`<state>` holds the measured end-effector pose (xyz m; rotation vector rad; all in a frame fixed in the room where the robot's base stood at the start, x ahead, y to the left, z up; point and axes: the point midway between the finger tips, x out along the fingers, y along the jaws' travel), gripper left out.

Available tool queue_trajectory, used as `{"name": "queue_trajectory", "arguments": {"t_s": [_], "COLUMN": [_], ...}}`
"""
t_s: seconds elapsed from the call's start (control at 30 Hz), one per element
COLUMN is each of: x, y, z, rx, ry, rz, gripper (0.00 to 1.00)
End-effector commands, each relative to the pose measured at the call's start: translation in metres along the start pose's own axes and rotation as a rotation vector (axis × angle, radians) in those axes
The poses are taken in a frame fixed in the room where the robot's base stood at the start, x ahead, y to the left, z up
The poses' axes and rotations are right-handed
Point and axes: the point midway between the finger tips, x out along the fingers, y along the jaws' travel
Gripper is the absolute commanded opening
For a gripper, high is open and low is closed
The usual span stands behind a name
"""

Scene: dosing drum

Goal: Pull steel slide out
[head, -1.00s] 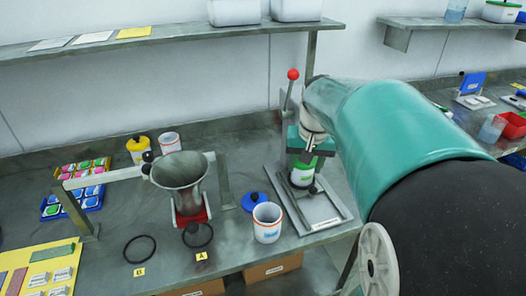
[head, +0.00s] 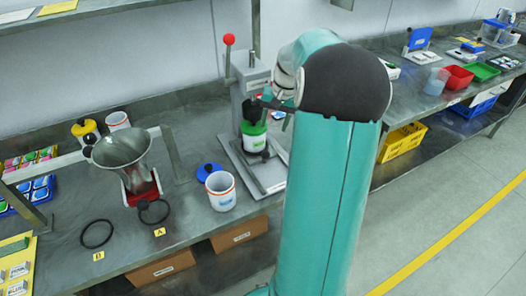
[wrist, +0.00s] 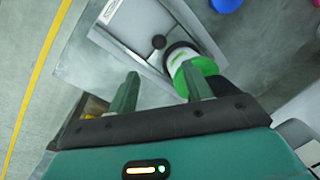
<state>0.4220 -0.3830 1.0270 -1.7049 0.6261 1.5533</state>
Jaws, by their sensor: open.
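The steel slide (wrist: 140,24) shows in the wrist view as a grey plate with a round black knob (wrist: 158,42), lying between rails on the press base. In the head view the knob (head: 266,154) stands at the front of a jar with a green top (head: 253,136) under the press. The jar also shows in the wrist view (wrist: 185,66). My gripper (wrist: 162,88) is open and empty. In the picture the knob lies beyond the fingertips, and the jar lies close to the right finger. In the head view my arm hides part of the press.
The press has a red-knobbed lever (head: 229,40). A white cup (head: 220,190) and blue lid (head: 208,171) stand left of its base. A steel funnel (head: 122,150) on a frame stands farther left. Yellow (head: 402,145) and blue crates sit below the right bench. Floor in front is clear.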

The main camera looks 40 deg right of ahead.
Motion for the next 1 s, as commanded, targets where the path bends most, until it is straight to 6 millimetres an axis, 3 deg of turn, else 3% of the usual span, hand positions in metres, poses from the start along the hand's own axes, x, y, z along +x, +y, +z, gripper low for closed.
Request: {"name": "queue_trajectory", "arguments": {"t_s": [0.6,0.8,1.0], "x": [0.111,0.130,0.132], "y": [0.001,0.000,0.001], "z": [0.001,0.000,0.000], "rx": [0.000,-0.001,-0.001], "ry": [-0.004,-0.001,0.001], "rz": [0.001,0.001,0.001], "gripper": [0.50,0.50,0.50]}}
